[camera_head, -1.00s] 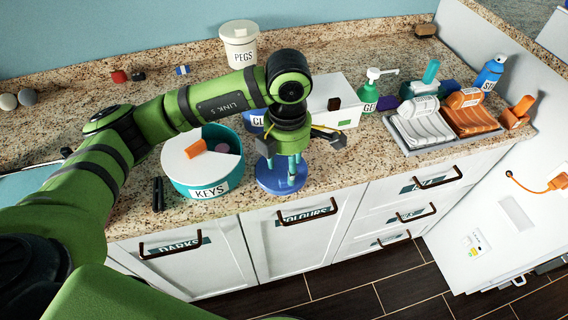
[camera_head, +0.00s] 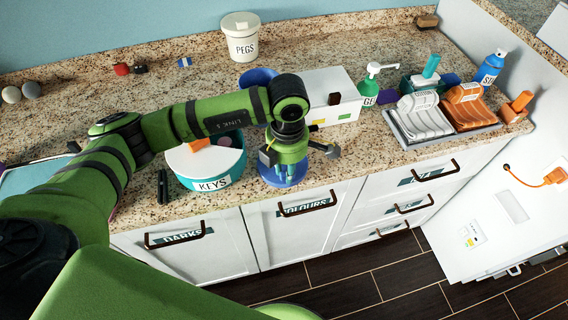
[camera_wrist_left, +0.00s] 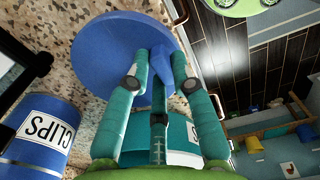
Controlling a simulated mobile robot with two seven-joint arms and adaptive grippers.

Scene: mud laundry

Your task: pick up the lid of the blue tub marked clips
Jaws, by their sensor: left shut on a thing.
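The blue tub marked CLIPS (camera_wrist_left: 45,135) stands in the left wrist view with its label showing. In the head view only its blue rim (camera_head: 257,76) shows behind my arm. Its round blue lid (camera_wrist_left: 100,50) is apart from the tub, near the counter's front edge, and shows below my gripper in the head view (camera_head: 270,179). My left gripper (camera_wrist_left: 160,68) is shut on the lid's raised blue knob (camera_wrist_left: 161,62). I cannot tell whether the lid touches the counter. My right gripper is not in view.
The teal KEYS tub (camera_head: 213,183) stands just left of the lid, with an orange item (camera_head: 197,145) on top. A white box (camera_head: 335,100) is behind right. The PEGS tub (camera_head: 241,46) is at the back. Speckled counter (camera_head: 365,147) is clear to the right.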

